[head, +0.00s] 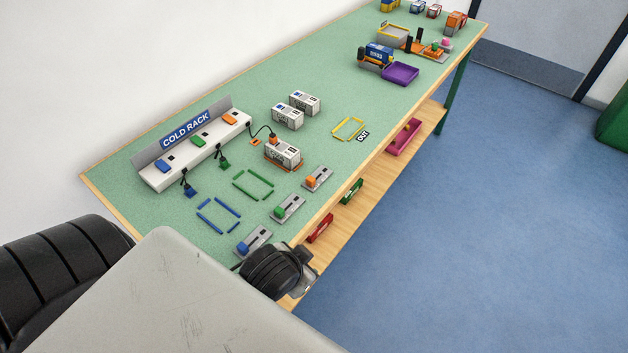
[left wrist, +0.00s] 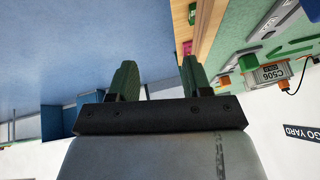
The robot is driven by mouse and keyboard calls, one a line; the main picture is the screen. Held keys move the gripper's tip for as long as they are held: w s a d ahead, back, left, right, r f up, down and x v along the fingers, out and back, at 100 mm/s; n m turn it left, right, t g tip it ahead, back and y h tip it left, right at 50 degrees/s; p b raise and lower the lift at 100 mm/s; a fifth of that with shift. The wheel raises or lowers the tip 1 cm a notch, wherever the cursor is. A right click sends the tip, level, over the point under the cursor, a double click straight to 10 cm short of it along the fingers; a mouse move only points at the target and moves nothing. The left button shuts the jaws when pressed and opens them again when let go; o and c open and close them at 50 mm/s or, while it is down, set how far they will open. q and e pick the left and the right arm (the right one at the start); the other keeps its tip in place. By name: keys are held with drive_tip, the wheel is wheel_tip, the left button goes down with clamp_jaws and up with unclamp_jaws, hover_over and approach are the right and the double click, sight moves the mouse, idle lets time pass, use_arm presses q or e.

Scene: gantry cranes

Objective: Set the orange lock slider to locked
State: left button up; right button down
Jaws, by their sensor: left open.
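In the head view the orange lock slider (head: 316,178) is a small grey plate with a dark slot on the green table. Its orange knob sits at the plate's left end. My left arm comes in from the lower left. Its black wrist (head: 278,272) is at the table's front edge, near the blue slider and apart from the orange one. In the left wrist view my left gripper (left wrist: 158,80) has its two dark green fingers apart with nothing between them. I cannot make out the orange slider for sure there. My right gripper is not in view.
A green slider (head: 288,207) and a blue slider (head: 252,243) stand in the same row. A white container (head: 283,152) is cabled behind the orange slider. The COLD RACK (head: 195,150) stands at the back. Blue floor (head: 480,230) is open on the right.

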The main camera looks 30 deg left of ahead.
use_arm(q)
drive_tip(key=w+d+r+m+t+h, duration=0.1)
drive_tip(key=w+r+m+t, duration=0.2)
drive_tip(key=w+r+t, duration=0.4)
drive_tip(key=w+d+r+m+t, duration=0.2)
drive_tip(key=w+r+t, duration=0.15)
drive_tip(key=w, duration=0.55)
drive_tip(key=w+d+r+m+g+h, duration=0.1)
drive_tip(key=d+r+m+g+h, duration=0.3)
drive_tip(key=d+m+h, duration=0.55)
drive_tip(key=w+d+r+m+g+h, duration=0.3)
drive_tip(key=m+h, duration=0.4)
drive_tip(key=m, duration=0.7)
drive_tip(key=m+g+y, duration=0.6)
drive_tip(key=g+y, duration=0.4)
drive_tip(key=y, duration=0.7)
hover_over(311, 178)
wheel_tip(311, 178, down, 8)
wheel_tip(311, 178, down, 10)
drive_tip(key=shift+r, duration=0.1)
